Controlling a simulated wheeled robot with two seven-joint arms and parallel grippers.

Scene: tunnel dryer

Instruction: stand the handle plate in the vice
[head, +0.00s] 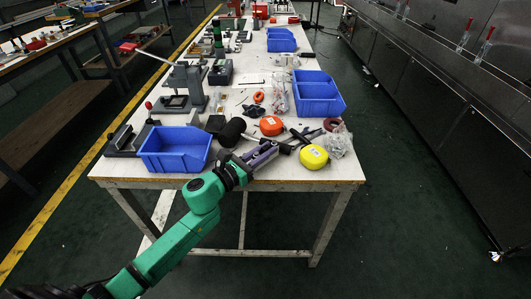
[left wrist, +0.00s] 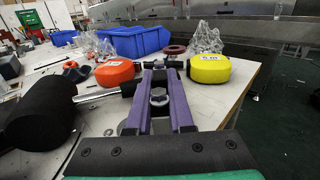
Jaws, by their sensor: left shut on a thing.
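My left gripper (head: 268,150) reaches over the near edge of the table, with its purple fingers low above the top. In the left wrist view the fingers (left wrist: 161,68) are a little apart, with a small grey metal piece (left wrist: 158,97) between them. I take this to be the handle plate; most of it is hidden by the fingers, and its tilt is unclear. A dark grey vice (head: 122,141) sits at the table's near left corner, left of the front blue bin, well apart from my gripper. My right gripper is not in view.
The front blue bin (head: 176,150) stands between vice and gripper. A black cylinder (head: 231,131), an orange tape measure (head: 271,126), a yellow tape measure (head: 314,157) and a clear bag (head: 340,143) lie around the gripper. A lever press (head: 184,86) stands behind the bin. The middle tabletop is partly clear.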

